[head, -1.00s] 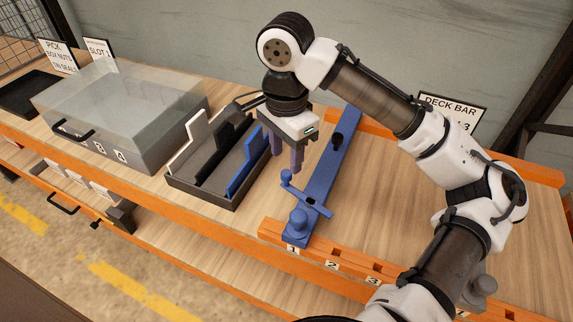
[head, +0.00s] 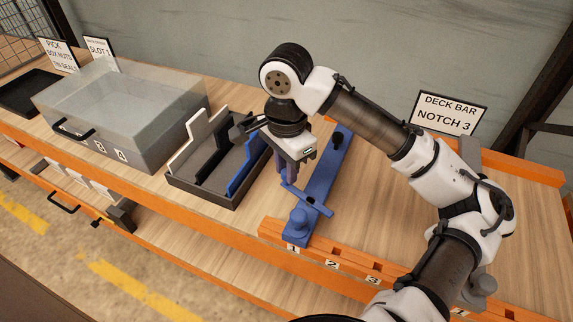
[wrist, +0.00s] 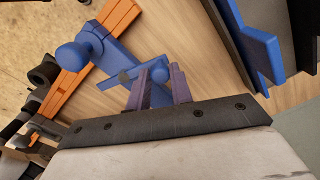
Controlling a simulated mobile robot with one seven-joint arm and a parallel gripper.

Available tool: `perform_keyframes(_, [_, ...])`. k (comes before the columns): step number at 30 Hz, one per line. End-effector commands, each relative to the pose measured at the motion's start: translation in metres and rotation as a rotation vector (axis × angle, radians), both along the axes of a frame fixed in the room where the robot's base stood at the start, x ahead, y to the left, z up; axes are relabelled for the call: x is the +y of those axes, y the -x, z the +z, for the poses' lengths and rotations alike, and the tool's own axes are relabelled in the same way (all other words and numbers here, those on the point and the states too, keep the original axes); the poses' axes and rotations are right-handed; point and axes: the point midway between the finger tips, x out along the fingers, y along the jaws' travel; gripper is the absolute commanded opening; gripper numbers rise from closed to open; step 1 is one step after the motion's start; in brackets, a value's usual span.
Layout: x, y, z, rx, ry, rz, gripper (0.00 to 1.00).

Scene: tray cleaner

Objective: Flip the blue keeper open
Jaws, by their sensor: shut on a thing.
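The blue keeper (head: 312,201) is a short flat lever lying across the blue deck bar (head: 326,165), near the bar's front end. It also shows in the wrist view (wrist: 124,78). My gripper (head: 287,176) points down at the keeper's left end, and its purple fingers show in the wrist view (wrist: 161,74). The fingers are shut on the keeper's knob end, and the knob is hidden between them. The bar's round front knob (head: 299,218) stands clear of my gripper.
An orange notched rail (head: 330,258) runs along the front edge. A dark tray (head: 205,192) with white, black and blue upright plates stands close left. A clear-lidded box (head: 120,115) is farther left. A notch 3 sign (head: 449,113) stands behind.

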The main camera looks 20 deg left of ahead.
Motion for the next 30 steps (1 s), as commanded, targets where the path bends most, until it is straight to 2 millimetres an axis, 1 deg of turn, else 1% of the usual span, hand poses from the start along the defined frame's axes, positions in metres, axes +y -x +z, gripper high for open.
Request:
perform_keyframes(6, [0.0001,0.0004,0.0008,0.000,0.000,0.005,0.00])
perform_keyframes(13, [0.0020,0.0081,0.0019,0.001,0.000,0.130,0.00])
perform_keyframes(21, [0.0021,0.0085,0.0002,0.000,0.001,0.140,0.00])
perform_keyframes(22, [0.0021,0.0085,0.0002,0.000,0.001,0.140,0.24])
perform_keyframes(26, [0.0022,0.0085,0.0001,0.000,0.001,0.139,0.41])
perform_keyframes(27, [0.0022,0.0085,0.0001,0.000,0.001,0.139,0.43])
perform_keyframes(30, [0.0022,0.0083,0.0002,0.000,0.001,0.139,0.43])
